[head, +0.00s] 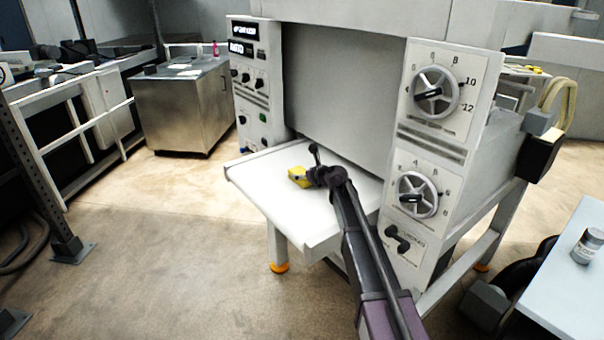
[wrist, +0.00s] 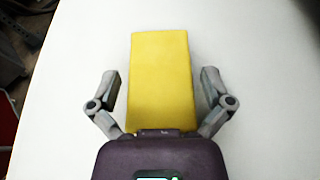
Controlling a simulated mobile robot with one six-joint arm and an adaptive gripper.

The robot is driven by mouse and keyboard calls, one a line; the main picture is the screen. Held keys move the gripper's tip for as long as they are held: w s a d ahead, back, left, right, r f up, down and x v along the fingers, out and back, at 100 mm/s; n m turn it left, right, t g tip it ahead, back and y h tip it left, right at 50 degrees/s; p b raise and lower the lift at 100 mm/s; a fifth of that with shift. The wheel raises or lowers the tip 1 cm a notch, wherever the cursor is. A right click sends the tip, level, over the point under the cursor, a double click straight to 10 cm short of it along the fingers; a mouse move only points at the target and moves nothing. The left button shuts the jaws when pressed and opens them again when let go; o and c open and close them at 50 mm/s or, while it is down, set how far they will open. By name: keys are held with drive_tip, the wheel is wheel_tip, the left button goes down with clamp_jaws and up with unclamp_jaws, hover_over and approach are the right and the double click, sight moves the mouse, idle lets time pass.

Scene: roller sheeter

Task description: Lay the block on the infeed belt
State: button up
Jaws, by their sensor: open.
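The yellow block (head: 299,177) is on the white infeed belt (head: 262,187) of the sheeter, near the middle of the belt. In the wrist view the block (wrist: 162,80) lies lengthwise between the fingers, with the white belt surface (wrist: 255,60) around it. My gripper (wrist: 160,88) is open, one finger on each side of the block, with a gap showing on both sides. In the head view my gripper (head: 313,176) is just right of the block and hides part of it.
The sheeter's control panels (head: 436,92) with dials stand right of the belt, and another panel (head: 256,90) stands left. A side table (head: 570,270) with a small jar (head: 587,246) is at lower right. A metal cabinet (head: 182,105) stands at back left. Open floor lies left of the belt.

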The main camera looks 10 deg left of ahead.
drive_tip(key=p+v, duration=0.4)
drive_tip(key=v, duration=0.7)
drive_tip(key=shift+s+d+r, duration=0.1)
drive_tip(key=shift+s+d, duration=0.1)
idle(0.4)
